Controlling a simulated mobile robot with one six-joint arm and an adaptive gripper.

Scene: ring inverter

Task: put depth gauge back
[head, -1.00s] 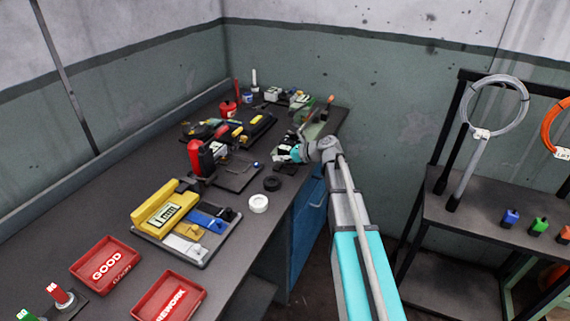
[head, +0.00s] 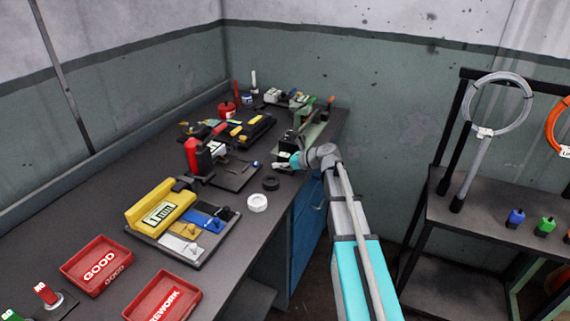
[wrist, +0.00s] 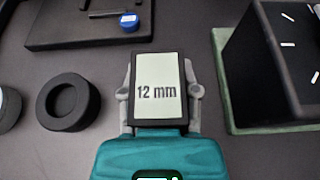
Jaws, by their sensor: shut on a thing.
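The depth gauge (wrist: 158,92), a dark block with a pale face reading "12 mm", sits between the grey fingers of my gripper (wrist: 160,88) in the wrist view. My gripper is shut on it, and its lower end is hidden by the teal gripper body. In the head view my gripper (head: 284,163) is low over the right edge of the bench, beside a black block. The gauge is too small there to make out clearly. I cannot tell whether it touches the bench.
A black box (wrist: 268,62) stands close on the right on a green mat (wrist: 222,75). A black ring (wrist: 68,102) lies to the left. A dark plate (wrist: 75,28) with a blue knob (wrist: 129,21) is behind.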

